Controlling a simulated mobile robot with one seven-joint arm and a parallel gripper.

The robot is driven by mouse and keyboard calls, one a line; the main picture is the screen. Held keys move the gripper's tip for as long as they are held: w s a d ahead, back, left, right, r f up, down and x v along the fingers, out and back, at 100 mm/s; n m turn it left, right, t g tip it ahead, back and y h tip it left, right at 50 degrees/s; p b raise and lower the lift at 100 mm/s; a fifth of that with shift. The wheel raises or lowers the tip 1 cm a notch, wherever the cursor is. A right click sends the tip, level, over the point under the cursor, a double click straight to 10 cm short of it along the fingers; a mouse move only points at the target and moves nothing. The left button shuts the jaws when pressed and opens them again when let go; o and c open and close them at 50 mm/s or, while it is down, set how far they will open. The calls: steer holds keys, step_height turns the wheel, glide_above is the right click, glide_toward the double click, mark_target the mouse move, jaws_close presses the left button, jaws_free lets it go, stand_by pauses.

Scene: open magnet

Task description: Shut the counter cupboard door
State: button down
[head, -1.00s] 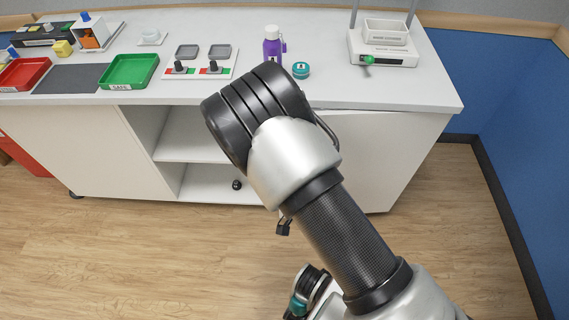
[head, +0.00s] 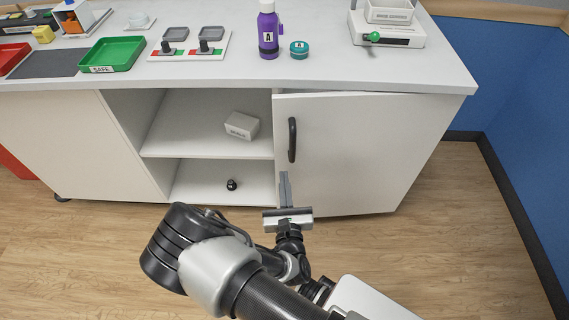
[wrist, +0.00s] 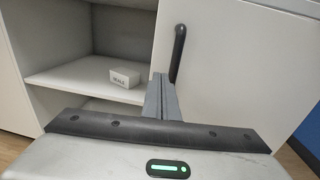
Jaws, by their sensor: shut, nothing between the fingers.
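The white cupboard door (head: 365,150) is at the right of the counter front, with a black upright handle (head: 292,140) near its left edge. That left edge seems to stand slightly out from the cupboard, with a thin dark gap along the top. My gripper (head: 284,176) is shut and empty, in front of the door's lower left edge and below the handle. In the wrist view the fingers (wrist: 161,78) point toward the door (wrist: 235,75), just left of and below its handle (wrist: 178,52). I cannot tell whether they touch the door.
Left of the door is an open shelf bay (head: 205,135) holding a grey-white labelled box (head: 242,125) and a small black object (head: 231,184). The countertop (head: 350,75) carries a purple bottle (head: 268,32), a teal tin (head: 299,49) and a green tray (head: 112,53). Floor is clear at right.

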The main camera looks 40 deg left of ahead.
mark_target(281, 138)
steer(key=b+x, duration=0.3)
steer(key=x, duration=1)
steer(key=shift+w, duration=0.2)
